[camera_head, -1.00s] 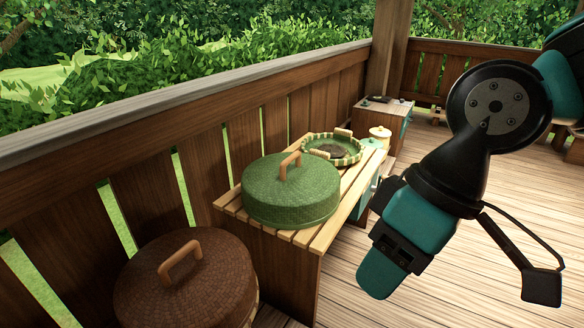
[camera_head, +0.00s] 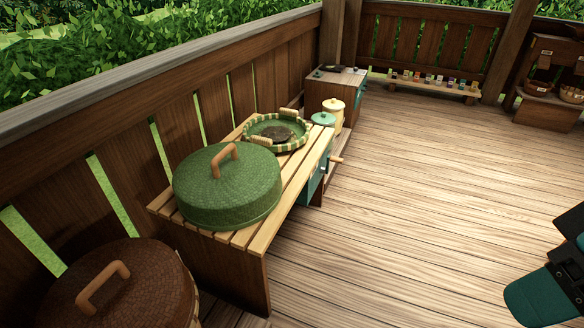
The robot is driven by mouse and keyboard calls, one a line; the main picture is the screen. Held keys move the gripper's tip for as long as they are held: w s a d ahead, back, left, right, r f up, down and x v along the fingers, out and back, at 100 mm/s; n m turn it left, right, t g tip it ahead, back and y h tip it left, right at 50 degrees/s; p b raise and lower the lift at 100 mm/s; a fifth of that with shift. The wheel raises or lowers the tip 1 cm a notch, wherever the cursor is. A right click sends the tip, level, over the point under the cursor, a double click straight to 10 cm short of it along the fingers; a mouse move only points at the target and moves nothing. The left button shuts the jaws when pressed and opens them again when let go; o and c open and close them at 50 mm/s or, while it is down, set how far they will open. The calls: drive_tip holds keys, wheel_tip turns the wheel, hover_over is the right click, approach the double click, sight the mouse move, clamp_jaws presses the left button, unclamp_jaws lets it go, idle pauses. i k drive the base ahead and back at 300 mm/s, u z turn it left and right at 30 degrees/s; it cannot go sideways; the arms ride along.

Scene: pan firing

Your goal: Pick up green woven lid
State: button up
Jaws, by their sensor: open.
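The green woven lid (camera_head: 228,187) is a wide dome with a tan arched handle (camera_head: 225,158). It sits on the near end of the slatted wooden bench (camera_head: 292,190), beside the railing. My gripper (camera_head: 548,290) is only partly in view at the lower right edge, teal and black. It is open, over the floor and well apart from the lid. The rest of my arm is out of view.
A brown woven lid (camera_head: 127,292) with a tan handle stands at lower left, close to the bench. A green-and-cream round tray (camera_head: 276,131) lies behind the green lid. Small lidded jars (camera_head: 334,112) stand beyond. The floor (camera_head: 420,200) at right is clear.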

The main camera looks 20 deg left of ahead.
sight(229, 186)
drive_tip(key=z, duration=0.15)
drive_tip(key=i, duration=3)
drive_tip(key=u, duration=3.65)
drive_tip(key=i, duration=0.5)
drive_tip(key=z, duration=0.05)
